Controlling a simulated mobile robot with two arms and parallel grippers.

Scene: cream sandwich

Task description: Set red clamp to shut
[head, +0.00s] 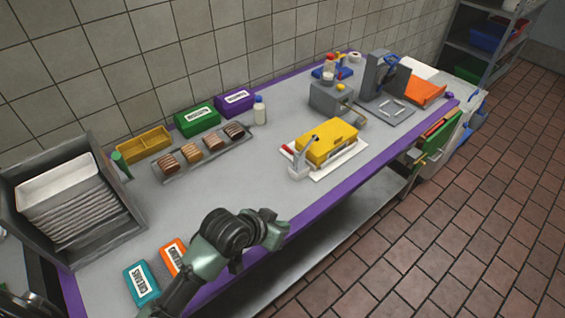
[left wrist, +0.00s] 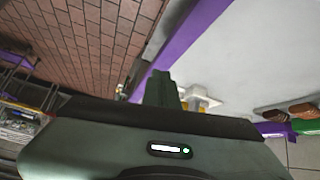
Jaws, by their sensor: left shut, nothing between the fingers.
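A yellow block-shaped press (head: 328,143) sits on a white board in the middle of the table. A small red part (head: 287,149), which may be the red clamp, shows at its left end beside an upright grey lever (head: 302,158). It is too small to tell whether the clamp is open or shut. My left gripper (head: 272,229) is shut and empty over the table's front edge, nearer than the press and apart from it. In the left wrist view the dark fingers (left wrist: 166,90) are together, with the press (left wrist: 198,96) small beyond them. My right gripper is not in view.
A tray (head: 205,150) of brown sandwiches, a white bottle (head: 260,111) and green (head: 197,117) and purple bins (head: 235,102) stand at the back. Teal (head: 141,284) and orange boxes (head: 173,256) lie front left. Grey machines (head: 332,97) stand far right. The table between gripper and press is clear.

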